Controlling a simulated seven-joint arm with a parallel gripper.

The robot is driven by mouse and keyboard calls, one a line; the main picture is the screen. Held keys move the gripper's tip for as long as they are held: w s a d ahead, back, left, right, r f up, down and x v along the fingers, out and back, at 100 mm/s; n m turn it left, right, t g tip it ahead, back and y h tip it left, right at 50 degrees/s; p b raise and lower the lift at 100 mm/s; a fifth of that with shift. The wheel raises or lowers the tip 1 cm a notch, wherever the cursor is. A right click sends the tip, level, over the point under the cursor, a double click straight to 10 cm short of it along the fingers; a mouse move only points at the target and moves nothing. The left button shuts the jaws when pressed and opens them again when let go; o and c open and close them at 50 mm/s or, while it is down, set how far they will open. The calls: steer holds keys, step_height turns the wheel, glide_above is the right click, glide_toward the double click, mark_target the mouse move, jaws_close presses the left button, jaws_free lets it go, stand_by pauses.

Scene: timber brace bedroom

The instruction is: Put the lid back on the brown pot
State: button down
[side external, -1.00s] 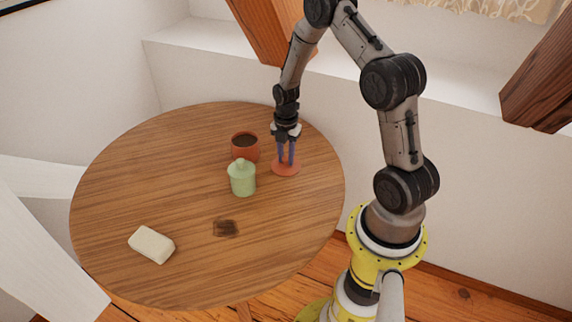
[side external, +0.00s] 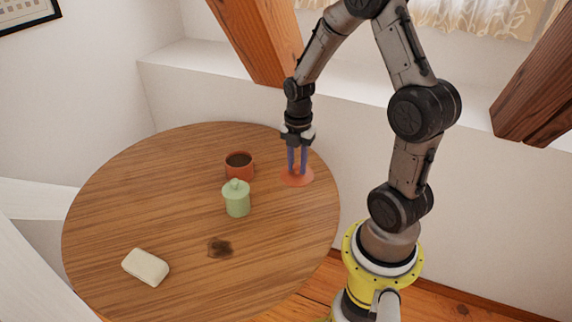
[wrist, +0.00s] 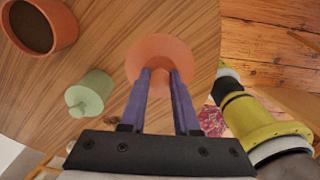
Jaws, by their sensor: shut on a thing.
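The brown pot (side external: 239,170), reddish-brown, stands upright and open-topped toward the back of the round table, with a dark inside; it also shows at the upper left of the wrist view (wrist: 60,28). The flat, round, orange-red lid (side external: 303,181) is to the right of the pot and apart from it, near the table's back right edge. My gripper (side external: 297,170) points down with its purple fingers shut on the lid's middle.
A lidded green jar (side external: 237,202) stands just in front of the pot. A cream block (side external: 145,267) lies at the front left of the wooden table (side external: 130,200). A dark patch (side external: 220,247) marks the tabletop. The left side is clear.

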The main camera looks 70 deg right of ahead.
steer(key=s+a+r, duration=0.2)
steer(key=s+a, duration=0.1)
steer(key=s, duration=0.2)
step_height(320, 180, up, 4)
glide_above(294, 164)
steer(key=shift+d+f+m, duration=0.1)
steer(key=shift+f+m, duration=0.1)
steer(key=shift+m, duration=0.1)
steer(key=w+d+r, duration=0.1)
steer(key=w+d, duration=0.3)
steer(key=w, duration=1.3)
steer(key=shift+w+a+f, duration=0.1)
steer(key=shift+w+f, duration=0.45)
steer(key=shift+f, duration=1.05)
steer(key=shift+w+a+f, duration=0.1)
steer(key=shift+w+f, duration=0.5)
steer(key=shift+f, duration=1)
steer(key=shift+w+a+f, duration=0.1)
steer(key=shift+w+f, duration=0.45)
steer(key=shift+f, duration=1.05)
steer(key=shift+f, duration=0.2)
